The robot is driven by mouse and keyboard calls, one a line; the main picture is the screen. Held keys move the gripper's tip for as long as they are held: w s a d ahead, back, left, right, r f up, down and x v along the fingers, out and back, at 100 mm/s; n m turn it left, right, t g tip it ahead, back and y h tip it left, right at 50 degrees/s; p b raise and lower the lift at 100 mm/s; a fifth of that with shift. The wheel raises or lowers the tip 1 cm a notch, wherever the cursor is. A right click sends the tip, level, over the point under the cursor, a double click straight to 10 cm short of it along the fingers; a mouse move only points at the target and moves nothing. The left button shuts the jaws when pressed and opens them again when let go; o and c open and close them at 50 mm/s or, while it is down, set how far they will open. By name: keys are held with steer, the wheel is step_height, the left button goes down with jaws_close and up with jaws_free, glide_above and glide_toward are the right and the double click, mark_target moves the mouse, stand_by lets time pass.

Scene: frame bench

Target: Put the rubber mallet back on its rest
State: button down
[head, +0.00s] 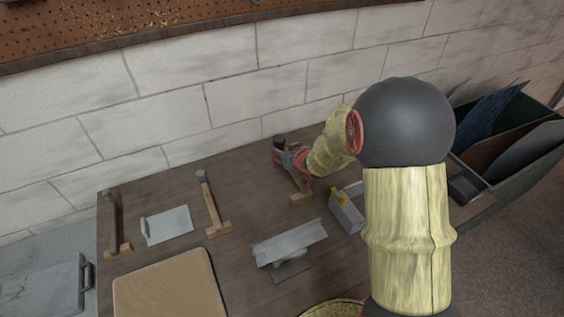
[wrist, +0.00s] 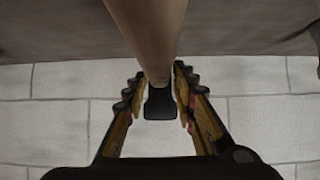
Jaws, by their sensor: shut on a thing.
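My gripper (head: 291,160) is at the back of the bench, partly hidden by my arm in the head view. In the wrist view my gripper (wrist: 158,82) has its fingers on either side of a brown shaft with a black end, which I take as the rubber mallet (wrist: 150,35). In the head view a dark end (head: 280,141) shows beside the gripper.
A grey plate (head: 168,226), tan board (head: 165,287), metal piece (head: 290,243) and grey block (head: 345,213) lie nearby. The brick wall (head: 165,100) is close behind.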

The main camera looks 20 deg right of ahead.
steer(key=shift+w+f, duration=0.3)
steer(key=shift+w, duration=0.05)
steer(key=shift+w+d+f+b, duration=0.15)
steer(key=shift+f+b, duration=0.5)
steer(key=shift+f, duration=1.05)
steer(key=shift+f, duration=0.1)
steer(key=c, duration=1.5)
jaws_free()
steer(key=shift+o, duration=0.2)
